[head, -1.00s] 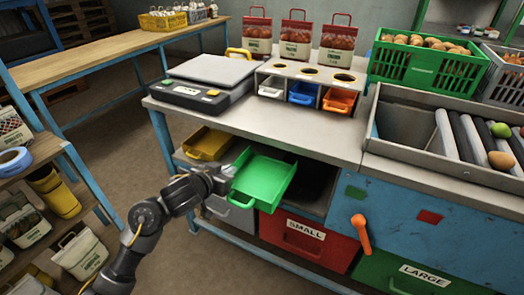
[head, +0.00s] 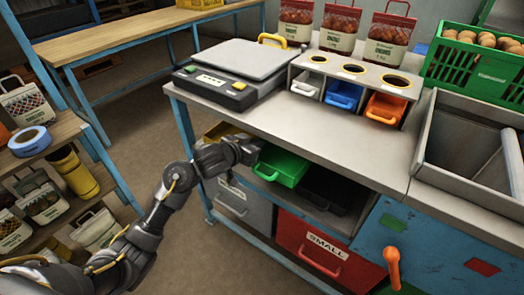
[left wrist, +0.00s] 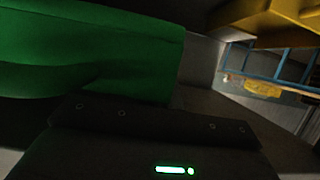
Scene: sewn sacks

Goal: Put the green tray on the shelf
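The green tray (head: 285,163) is in the open shelf space under the bench top, with its handle side facing out. It looks level; whether its base rests on the shelf (head: 300,203) is hard to tell. My left gripper (head: 250,150) is at the tray's left front, close against it, and its fingertips are hidden. In the left wrist view the tray (left wrist: 90,50) fills the upper left, dark and close up, and the fingers cannot be made out. My right gripper is not in view.
A yellow tray (head: 222,131) is left of the green one, and a dark tray (head: 325,186) is on its right. A grey drawer (head: 240,205) and a red drawer marked SMALL (head: 315,250) are below. The bench top (head: 290,125) overhangs the shelf space.

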